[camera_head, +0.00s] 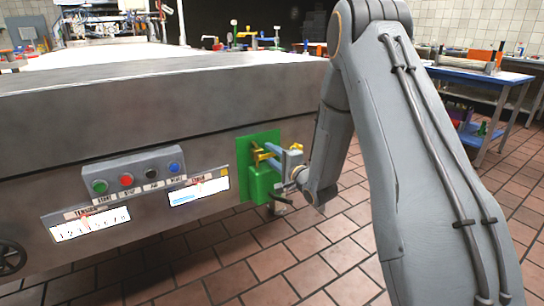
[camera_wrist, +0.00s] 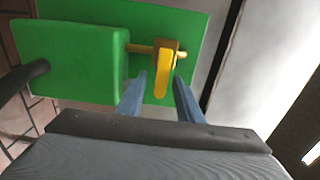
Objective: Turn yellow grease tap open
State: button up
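The yellow grease tap (camera_wrist: 165,62) is mounted on a green plate and box (camera_wrist: 72,60). In the head view the tap (camera_head: 262,153) shows small on the green panel (camera_head: 262,139), on the side of the grey machine. My gripper (camera_wrist: 159,84) is at the tap, with its two blue-grey fingers apart, one on each side of the yellow handle's lower end in the wrist view. I see gaps beside the handle, so the fingers do not appear to clamp it. In the head view my gripper (camera_head: 274,156) reaches the panel from the right.
A control box with a green button (camera_head: 100,186), red button (camera_head: 127,180) and blue button (camera_head: 174,166) sits left of the panel, above two gauges. A dark hose (camera_wrist: 24,76) joins the green box. Tiled floor (camera_head: 290,262) lies open below. A blue table (camera_head: 480,75) stands at right.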

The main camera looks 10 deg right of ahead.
aim_at(261, 155)
grip_shut()
